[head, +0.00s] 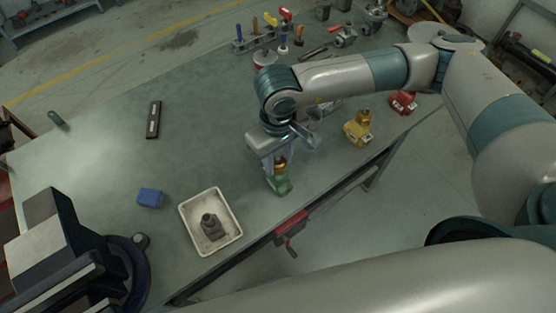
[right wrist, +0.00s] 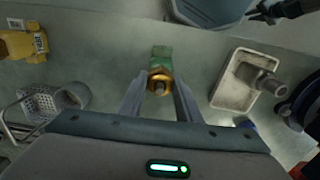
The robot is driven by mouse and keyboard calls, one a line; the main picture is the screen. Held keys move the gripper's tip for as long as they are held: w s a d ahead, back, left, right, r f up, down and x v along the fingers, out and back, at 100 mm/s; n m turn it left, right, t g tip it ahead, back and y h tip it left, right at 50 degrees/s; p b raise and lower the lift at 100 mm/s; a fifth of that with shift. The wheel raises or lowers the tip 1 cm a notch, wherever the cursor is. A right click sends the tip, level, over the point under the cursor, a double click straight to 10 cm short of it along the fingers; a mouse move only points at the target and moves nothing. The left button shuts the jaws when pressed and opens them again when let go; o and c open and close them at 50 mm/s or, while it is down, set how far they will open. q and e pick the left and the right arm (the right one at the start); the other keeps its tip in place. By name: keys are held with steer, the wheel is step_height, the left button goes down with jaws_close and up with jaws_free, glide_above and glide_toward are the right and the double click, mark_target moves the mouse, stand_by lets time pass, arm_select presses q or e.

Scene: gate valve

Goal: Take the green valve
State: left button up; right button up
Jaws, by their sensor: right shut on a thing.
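The green valve (head: 281,187) stands near the front edge of the workbench, right of the white tray. Its body is green and its top is brass-coloured. My right gripper (head: 279,164) is above it, pointing down, shut on its brass top. In the right wrist view the valve (right wrist: 161,58) sits between the two fingers of my right gripper (right wrist: 159,88), one finger on either side of the brass part. The valve appears to be at the bench surface; I cannot tell whether it touches. My left gripper is not in view.
A white tray (head: 233,236) holds a grey valve part (head: 212,228). A blue block (head: 150,198) and a dark vise (head: 70,255) are at left. A yellow valve (head: 358,128) and a red valve (head: 404,102) stand to the right.

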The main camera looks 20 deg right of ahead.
steer(key=shift+r, duration=0.3)
steer(key=shift+r, duration=0.45)
stand_by(0.4)
steer(key=shift+r+p, duration=0.3)
steer(key=shift+r, duration=2.95)
